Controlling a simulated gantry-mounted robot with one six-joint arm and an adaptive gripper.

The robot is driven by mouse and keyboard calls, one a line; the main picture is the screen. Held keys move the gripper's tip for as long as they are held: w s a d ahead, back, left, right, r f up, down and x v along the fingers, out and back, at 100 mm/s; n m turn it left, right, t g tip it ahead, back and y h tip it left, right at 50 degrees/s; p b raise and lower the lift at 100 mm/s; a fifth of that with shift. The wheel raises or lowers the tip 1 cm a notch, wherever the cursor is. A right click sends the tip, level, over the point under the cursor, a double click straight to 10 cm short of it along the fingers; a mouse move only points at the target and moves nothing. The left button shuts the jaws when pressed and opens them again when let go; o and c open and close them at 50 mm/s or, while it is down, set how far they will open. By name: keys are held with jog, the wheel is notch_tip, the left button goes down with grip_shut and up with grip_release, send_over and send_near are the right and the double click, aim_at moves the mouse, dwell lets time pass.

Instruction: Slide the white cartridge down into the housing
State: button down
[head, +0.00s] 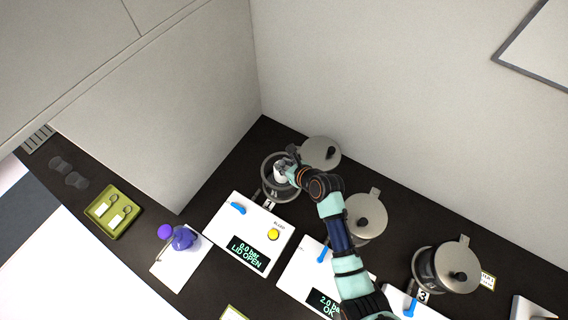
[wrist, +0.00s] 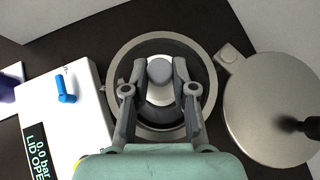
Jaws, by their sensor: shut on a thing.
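The white cartridge (wrist: 159,94) with a grey round top is between the fingers of my gripper (wrist: 160,72) in the wrist view. My gripper (head: 286,166) is shut on it. The housing (wrist: 116,69) is a round grey metal vessel with an open top; its rim circles the cartridge in the wrist view. In the head view the cartridge (head: 280,174) shows white at the mouth of the housing (head: 266,166). How deep the cartridge sits is hard to tell. The housing's lid (wrist: 266,112) is swung open to the right, with a black knob.
A white control box (head: 235,222) reading "0.0 bar LID OPEN" stands in front of the housing, with a blue lever (head: 238,208) and yellow button (head: 273,235). Other lidded vessels (head: 364,216) stand to the right. A green tray (head: 112,212) and purple flask (head: 184,239) are left. Walls stand behind.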

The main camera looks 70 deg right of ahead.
jog(key=shift+f, duration=0.15)
jog(key=shift+f+b, duration=1.6)
jog(key=shift+f, duration=1.1)
jog(key=shift+f, duration=0.15)
jog(key=shift+f, duration=0.25)
jog(key=c, duration=0.9)
grip_release()
jog(key=shift+o, duration=0.2)
jog(key=v, duration=1.2)
jog(key=shift+r, duration=0.1)
